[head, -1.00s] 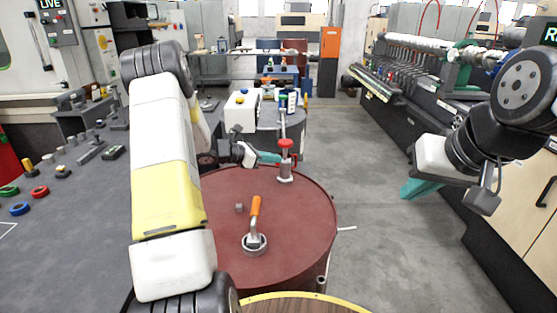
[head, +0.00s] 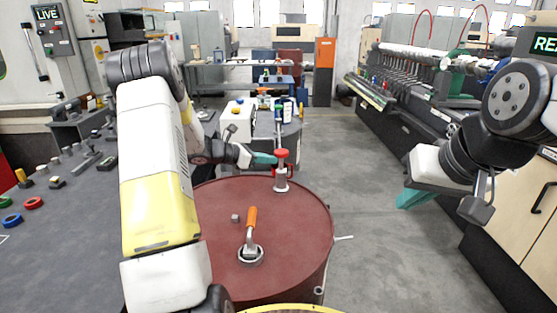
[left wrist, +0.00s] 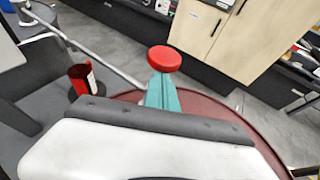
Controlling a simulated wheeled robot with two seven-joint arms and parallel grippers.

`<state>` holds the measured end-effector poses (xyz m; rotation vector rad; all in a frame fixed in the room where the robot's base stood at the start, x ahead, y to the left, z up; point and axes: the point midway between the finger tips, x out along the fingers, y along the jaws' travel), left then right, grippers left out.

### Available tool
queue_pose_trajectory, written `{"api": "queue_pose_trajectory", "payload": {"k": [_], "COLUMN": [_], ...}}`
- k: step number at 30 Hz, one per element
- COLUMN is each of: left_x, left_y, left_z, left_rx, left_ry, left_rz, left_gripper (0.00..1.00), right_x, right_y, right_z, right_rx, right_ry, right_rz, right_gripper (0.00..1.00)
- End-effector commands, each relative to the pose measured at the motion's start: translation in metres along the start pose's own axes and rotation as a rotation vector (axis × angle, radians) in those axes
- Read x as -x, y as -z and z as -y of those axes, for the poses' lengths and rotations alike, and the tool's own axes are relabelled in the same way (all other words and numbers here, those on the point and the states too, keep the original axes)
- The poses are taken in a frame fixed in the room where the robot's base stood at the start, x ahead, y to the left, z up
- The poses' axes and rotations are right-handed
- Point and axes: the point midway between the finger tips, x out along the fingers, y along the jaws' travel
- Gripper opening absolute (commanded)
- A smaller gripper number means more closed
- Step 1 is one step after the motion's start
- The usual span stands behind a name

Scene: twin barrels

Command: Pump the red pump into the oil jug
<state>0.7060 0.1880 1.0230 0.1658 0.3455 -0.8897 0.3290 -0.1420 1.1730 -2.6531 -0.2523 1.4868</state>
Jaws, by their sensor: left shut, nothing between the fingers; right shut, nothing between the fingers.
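The red pump (head: 281,171) stands upright at the far side of the dark red barrel (head: 300,225), with a round red cap on top. The cap (left wrist: 165,59) also shows in the left wrist view, just beyond my fingertips. My left gripper (head: 268,158) is shut and empty, its teal fingers beside the cap at about its height; I cannot tell whether they touch. My right gripper (head: 412,198) is shut and empty, out to the right over the floor. A red container with a white label (left wrist: 82,78) shows in the left wrist view; I cannot tell whether it is the oil jug.
A grey tube (left wrist: 100,65) runs past the red container. A dark table (head: 60,245) lies left; floor is open right.

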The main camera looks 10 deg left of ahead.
Motion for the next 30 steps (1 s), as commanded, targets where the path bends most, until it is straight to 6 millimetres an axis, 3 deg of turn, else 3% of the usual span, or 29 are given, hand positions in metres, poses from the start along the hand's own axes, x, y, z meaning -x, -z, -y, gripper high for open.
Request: {"api": "queue_pose_trajectory", "payload": {"k": [4,9,15,21,30], "left_x": [0.000,0.004,0.054,0.087,0.101], "left_y": [0.010,0.038,0.035,0.035,0.036], "left_z": [-0.003,-0.006,-0.006,-0.006,-0.005], "left_rx": [0.001,0.001,-0.002,-0.002,-0.001], "left_ry": [0.001,0.005,0.002,0.005,0.007], "left_rz": [0.003,0.000,-0.001,-0.001,-0.001], "left_gripper": [0.00,0.00,0.00,0.00,0.00], "right_x": [0.000,0.000,0.000,0.000,0.000], "right_y": [0.000,0.000,0.000,0.000,0.000], "right_z": [0.000,0.000,0.000,0.000,0.000], "right_rx": [0.000,0.000,0.000,0.000,0.000], "right_ry": [0.000,0.000,0.000,0.000,0.000], "right_rz": [0.000,0.000,0.000,0.000,0.000], "right_gripper": [0.00,0.00,0.00,0.00,0.00]}}
